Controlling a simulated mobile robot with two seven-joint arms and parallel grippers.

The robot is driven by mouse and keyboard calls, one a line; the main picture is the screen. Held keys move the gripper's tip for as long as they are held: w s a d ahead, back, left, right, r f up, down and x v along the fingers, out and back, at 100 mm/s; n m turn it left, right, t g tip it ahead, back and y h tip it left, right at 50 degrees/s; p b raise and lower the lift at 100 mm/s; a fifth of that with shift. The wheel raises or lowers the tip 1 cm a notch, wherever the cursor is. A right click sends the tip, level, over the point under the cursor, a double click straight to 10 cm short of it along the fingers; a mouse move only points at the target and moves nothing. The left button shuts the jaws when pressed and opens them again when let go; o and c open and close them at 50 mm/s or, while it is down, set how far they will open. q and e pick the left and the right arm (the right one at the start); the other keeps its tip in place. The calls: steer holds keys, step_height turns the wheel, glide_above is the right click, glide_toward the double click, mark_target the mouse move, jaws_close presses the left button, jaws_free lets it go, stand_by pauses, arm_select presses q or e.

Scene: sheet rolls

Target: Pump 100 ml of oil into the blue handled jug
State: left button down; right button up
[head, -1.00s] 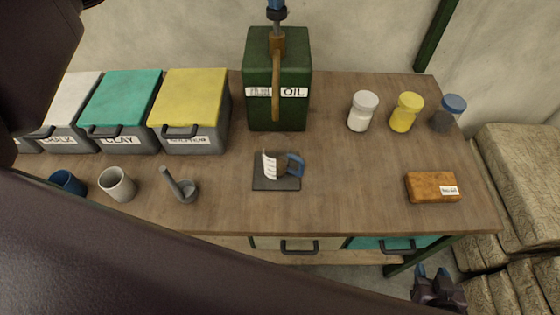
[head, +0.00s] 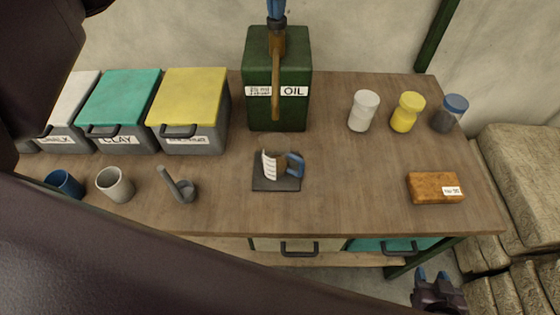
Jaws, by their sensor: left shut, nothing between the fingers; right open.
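The green oil can (head: 261,62), labelled OIL, stands at the back middle of the table. Its brown pump spout (head: 276,75) hangs down its front. My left gripper (head: 277,16) is shut with blue fingertips pointing down at the dark top of the pump; whether it touches is hard to tell. The jug (head: 270,166), with a white scale and a blue handle (head: 296,164), stands upright on a dark square pad (head: 278,185) in front of the can. Its oil level is too small to read. My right gripper (head: 432,276) is open and empty beyond the table's front edge.
Lidded bins (head: 189,97) stand back left. A blue cup (head: 66,183), a grey cup (head: 115,185) and a mortar with pestle (head: 183,190) stand front left. Several jars (head: 363,111) and an orange-brown block (head: 434,187) are on the right.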

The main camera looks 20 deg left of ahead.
arm_select(q)
steer(key=shift+f, duration=0.15)
steer(key=shift+r+p, duration=0.55)
steer(key=shift+r, duration=0.45)
steer(key=shift+r+p, duration=0.35)
steer(key=shift+r, duration=0.25)
steer(key=shift+r+p, duration=0.45)
steer(key=shift+r, duration=0.9)
arm_select(e)
steer(key=r, duration=0.3)
steer(key=shift+w+r, duration=0.2)
steer(key=shift+r, duration=0.05)
steer(key=shift+w+r, duration=0.2)
steer(key=shift+w, duration=0.2)
steer(key=shift+s+f, duration=0.15)
